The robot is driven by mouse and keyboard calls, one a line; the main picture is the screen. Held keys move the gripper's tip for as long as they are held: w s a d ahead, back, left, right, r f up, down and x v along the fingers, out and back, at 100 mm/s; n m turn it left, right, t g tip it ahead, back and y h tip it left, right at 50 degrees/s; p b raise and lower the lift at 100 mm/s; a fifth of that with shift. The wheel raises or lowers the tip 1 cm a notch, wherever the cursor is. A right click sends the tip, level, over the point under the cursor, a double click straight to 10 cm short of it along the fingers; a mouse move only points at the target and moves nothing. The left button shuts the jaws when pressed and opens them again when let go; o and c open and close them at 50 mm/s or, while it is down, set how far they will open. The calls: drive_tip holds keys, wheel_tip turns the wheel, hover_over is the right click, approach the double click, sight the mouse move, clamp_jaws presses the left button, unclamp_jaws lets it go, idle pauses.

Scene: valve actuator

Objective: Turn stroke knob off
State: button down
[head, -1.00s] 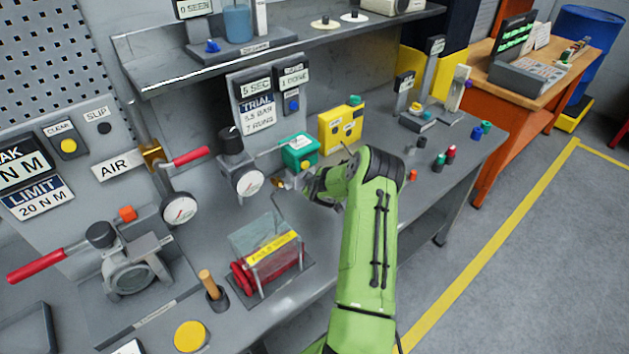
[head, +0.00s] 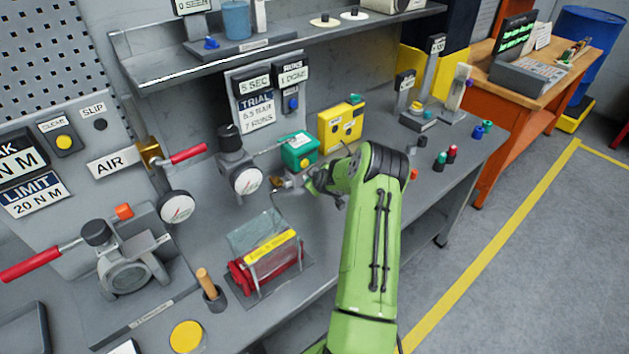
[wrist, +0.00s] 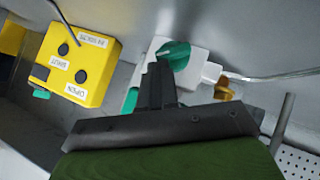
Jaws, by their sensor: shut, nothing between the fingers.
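My gripper (wrist: 155,72) is shut and empty, with its fingertips close to a green part (wrist: 172,54) on a pale block in the wrist view. I cannot tell whether they touch. In the head view a green box (head: 299,150) stands on the bench, left of the yellow box, and my wrist is just in front of it. No label reading "stroke" is legible, so I cannot tell for sure which part is the stroke knob.
A yellow box (head: 341,126) with dark buttons stands beside the green box; it also shows in the wrist view (wrist: 78,58). A brass fitting (wrist: 226,88) and a thin pipe lie close on the right. A gauge (head: 246,180) and a clear-covered red device (head: 265,262) stand nearby.

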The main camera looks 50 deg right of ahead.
drive_tip(key=shift+d+f+m+y+b, duration=0.1)
drive_tip(key=shift+d+m+y+b, duration=0.45)
drive_tip(key=shift+y, duration=0.35)
drive_tip(key=shift+f+m+y+b, duration=0.15)
drive_tip(key=shift+m+y+b, duration=0.2)
drive_tip(key=shift+y+b, duration=0.45)
drive_tip(key=shift+s+d+b, duration=0.1)
drive_tip(key=shift+d+b, duration=0.05)
drive_tip(key=shift+b, duration=0.4)
drive_tip(key=shift+d+b, duration=0.25)
drive_tip(key=shift+b, duration=0.45)
